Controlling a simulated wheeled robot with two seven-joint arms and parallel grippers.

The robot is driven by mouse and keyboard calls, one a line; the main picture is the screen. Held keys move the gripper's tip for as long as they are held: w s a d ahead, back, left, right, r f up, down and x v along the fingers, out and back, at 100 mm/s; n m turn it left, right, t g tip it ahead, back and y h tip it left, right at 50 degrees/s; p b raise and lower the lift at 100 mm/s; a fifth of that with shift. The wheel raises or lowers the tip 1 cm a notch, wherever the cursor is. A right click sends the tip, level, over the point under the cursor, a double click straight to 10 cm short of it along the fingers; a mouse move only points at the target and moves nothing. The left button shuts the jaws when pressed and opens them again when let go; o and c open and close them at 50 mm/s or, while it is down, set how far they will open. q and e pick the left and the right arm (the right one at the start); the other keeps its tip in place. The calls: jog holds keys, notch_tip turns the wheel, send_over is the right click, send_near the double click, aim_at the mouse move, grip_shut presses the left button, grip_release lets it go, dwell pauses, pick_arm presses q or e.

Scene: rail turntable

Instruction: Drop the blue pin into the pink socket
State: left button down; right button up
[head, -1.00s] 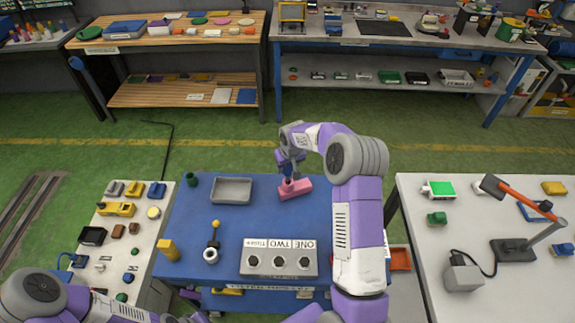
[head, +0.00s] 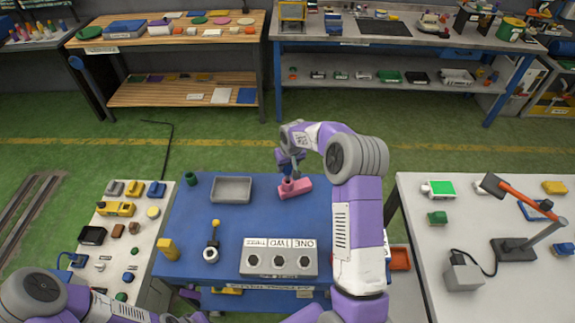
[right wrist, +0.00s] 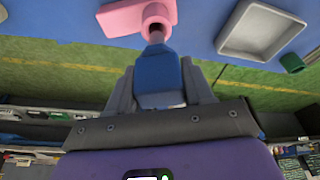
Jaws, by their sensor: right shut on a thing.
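The pink socket (head: 300,187) lies on the blue table top, below my right gripper (head: 289,168). In the right wrist view the socket (right wrist: 122,18) is a flat pink block with a round collar and a dark hole at one end. My right gripper (right wrist: 160,92) is shut on the blue pin (right wrist: 157,72). The pin's narrow pale tip points at the hole and appears at its mouth; I cannot tell whether it is inside. My left arm (head: 42,290) is at the bottom left, and its jaws cannot be made out.
A grey tray (head: 231,190) and a small green cup (head: 191,179) stand left of the socket. A grey block with three holes (head: 279,268) sits at the table's front. A yellow block (head: 169,249) and a yellow-knobbed black piece with a white ring (head: 211,254) stand left of it.

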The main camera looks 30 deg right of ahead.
aim_at(287, 175)
jog(key=shift+b, duration=0.35)
dwell(0.7)
jog(key=shift+f+b, duration=2.1)
jog(key=shift+f, duration=0.6)
jog(key=o, duration=1.2)
jog(key=shift+o, duration=0.2)
jog(key=shift+v, duration=3.75)
